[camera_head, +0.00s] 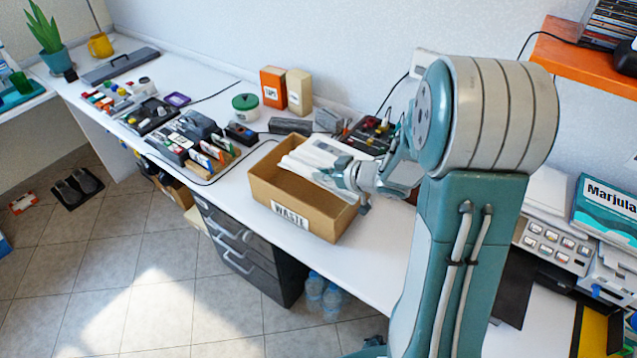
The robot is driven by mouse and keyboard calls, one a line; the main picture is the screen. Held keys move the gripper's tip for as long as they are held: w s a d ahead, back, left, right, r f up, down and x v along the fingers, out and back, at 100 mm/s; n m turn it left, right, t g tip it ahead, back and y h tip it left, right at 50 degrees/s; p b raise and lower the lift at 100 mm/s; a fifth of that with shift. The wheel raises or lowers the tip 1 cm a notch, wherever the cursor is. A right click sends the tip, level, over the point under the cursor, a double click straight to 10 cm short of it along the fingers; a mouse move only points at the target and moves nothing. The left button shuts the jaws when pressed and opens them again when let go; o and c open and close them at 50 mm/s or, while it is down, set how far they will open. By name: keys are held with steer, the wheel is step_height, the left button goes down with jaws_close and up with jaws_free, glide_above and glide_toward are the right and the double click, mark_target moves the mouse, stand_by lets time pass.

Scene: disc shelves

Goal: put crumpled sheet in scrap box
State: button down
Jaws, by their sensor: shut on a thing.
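A cardboard box (262,191) labelled "WASTE" stands open on the white desk near its front edge. A crumpled white sheet (312,155) shows at the box's back right, over its opening and rim. My gripper (345,177) is at the box's right side, shut on the sheet. Part of the sheet is hidden behind the gripper, and I cannot tell whether it touches the box.
Left of the box stand an organizer (190,140) and other small items. Behind it are a green-lidded tin (245,107), an orange box (273,88) and a tray (370,133). A printer (555,245) is at the right.

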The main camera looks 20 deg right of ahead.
steer(key=shift+w+d+f, duration=0.1)
steer(key=shift+w+f, duration=0.45)
steer(key=shift+f, duration=0.65)
steer(key=shift+w+d+f, duration=0.1)
steer(key=shift+w+f, duration=0.5)
steer(key=shift+f, duration=0.55)
steer(key=shift+w+d+f, duration=0.1)
steer(key=shift+w+f, duration=0.45)
steer(key=shift+f, duration=0.65)
steer(key=shift+f, duration=0.6)
steer(key=c, duration=0.8)
jaws_free()
steer(key=shift+o, duration=0.2)
